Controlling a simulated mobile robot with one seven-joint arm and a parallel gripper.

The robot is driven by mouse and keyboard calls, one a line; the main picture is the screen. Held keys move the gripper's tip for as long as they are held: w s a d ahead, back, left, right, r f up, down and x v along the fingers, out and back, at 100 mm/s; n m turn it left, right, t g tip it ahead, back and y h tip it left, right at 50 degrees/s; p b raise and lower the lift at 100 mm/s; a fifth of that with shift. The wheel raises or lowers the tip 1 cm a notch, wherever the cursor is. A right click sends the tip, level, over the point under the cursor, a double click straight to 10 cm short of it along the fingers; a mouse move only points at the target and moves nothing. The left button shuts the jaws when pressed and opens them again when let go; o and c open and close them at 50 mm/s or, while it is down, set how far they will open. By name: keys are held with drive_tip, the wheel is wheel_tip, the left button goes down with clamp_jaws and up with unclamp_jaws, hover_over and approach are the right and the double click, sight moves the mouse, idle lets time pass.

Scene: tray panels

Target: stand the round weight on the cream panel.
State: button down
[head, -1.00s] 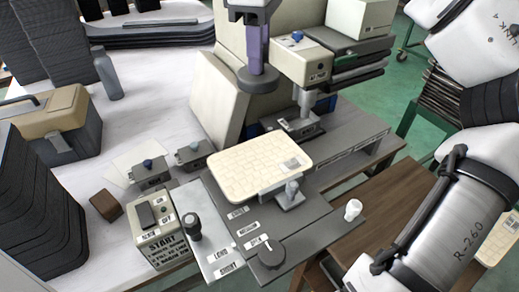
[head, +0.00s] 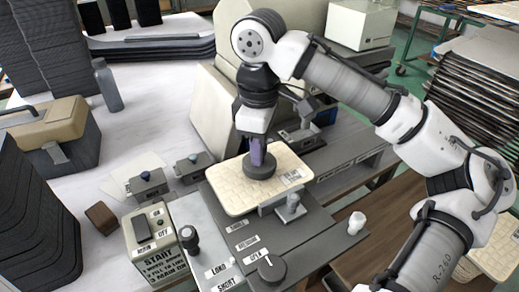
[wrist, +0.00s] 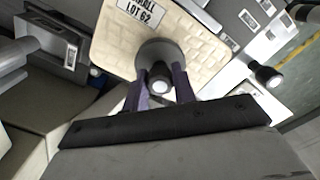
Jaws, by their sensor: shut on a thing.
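The cream panel (head: 232,196) lies flat on the dark machine plate, with a label near its right end. The round weight (head: 259,168) is a dark grey disc with a knob on top. It is upright over the upper middle of the panel and appears to be on or just above it; I cannot tell if it touches. My gripper (head: 257,150) is shut on the weight's knob from above. In the wrist view the purple fingers (wrist: 160,88) straddle the pale knob, with the grey disc (wrist: 152,52) below and the panel (wrist: 112,30) around it.
A small clamp (head: 290,207) stands at the panel's front edge. A dial (head: 265,270), a black-knobbed lever (head: 190,240) and a START box (head: 150,238) are in front and to the left. A tall cream housing (head: 222,108) rises close behind the panel.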

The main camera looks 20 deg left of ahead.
drive_tip(key=shift+f, duration=0.55)
drive_tip(key=shift+f, duration=0.1)
drive_tip(key=c, duration=1.1)
unclamp_jaws()
drive_tip(key=shift+c, duration=0.2)
wheel_tip(320, 180, up, 12)
drive_tip(key=shift+p, duration=0.3)
